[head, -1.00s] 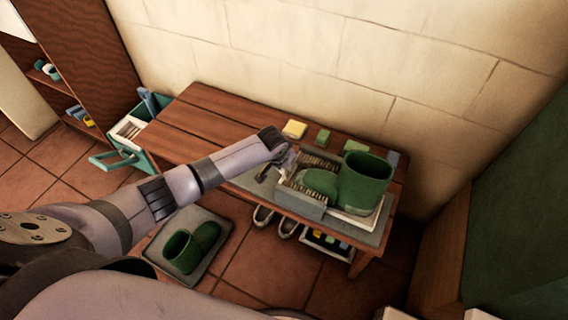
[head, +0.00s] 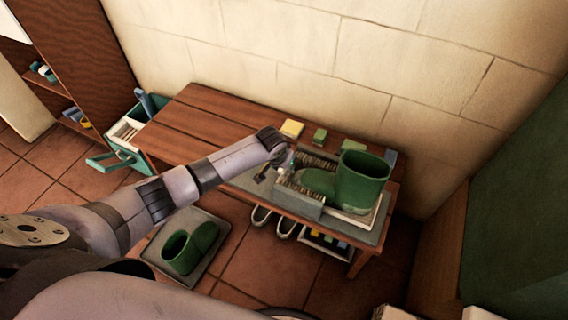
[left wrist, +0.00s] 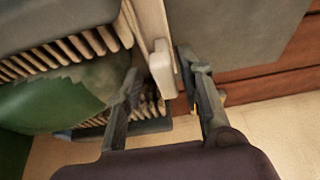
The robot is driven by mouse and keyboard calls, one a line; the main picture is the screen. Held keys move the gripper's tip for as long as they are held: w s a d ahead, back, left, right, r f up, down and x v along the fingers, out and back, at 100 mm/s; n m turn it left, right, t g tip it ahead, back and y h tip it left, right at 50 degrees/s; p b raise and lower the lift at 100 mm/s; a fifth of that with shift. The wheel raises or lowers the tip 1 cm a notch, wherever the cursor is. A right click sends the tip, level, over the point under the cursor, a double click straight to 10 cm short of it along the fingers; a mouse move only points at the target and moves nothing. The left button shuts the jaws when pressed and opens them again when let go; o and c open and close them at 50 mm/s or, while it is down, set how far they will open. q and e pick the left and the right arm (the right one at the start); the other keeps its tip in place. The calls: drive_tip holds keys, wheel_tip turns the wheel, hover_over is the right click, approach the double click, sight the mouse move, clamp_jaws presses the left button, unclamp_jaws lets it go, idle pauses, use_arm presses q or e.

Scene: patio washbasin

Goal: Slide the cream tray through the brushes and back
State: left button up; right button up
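The cream tray (head: 362,219) lies on the bench and carries a green boot (head: 364,182). The boot's toe is between two grey brush blocks, the near brush (head: 298,201) and the far brush (head: 318,157), bristles facing inward. In the left wrist view the tray's cream end grip (left wrist: 162,69) stands between the fingers of my left gripper (left wrist: 160,75). The fingers are apart, with a visible gap on the left side of the grip. In the head view my left gripper (head: 283,161) is at the brushes' left end, its fingertips partly hidden. My right gripper is out of view.
The wooden bench (head: 200,125) has a grey mat (head: 246,180). A yellow block (head: 292,128) and a green block (head: 320,135) sit behind the brushes. A teal crate (head: 118,155) is at the left.

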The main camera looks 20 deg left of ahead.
use_arm(q)
drive_tip(key=v, duration=1.1)
drive_tip(key=shift+s+r, duration=0.25)
drive_tip(key=shift+r, duration=0.1)
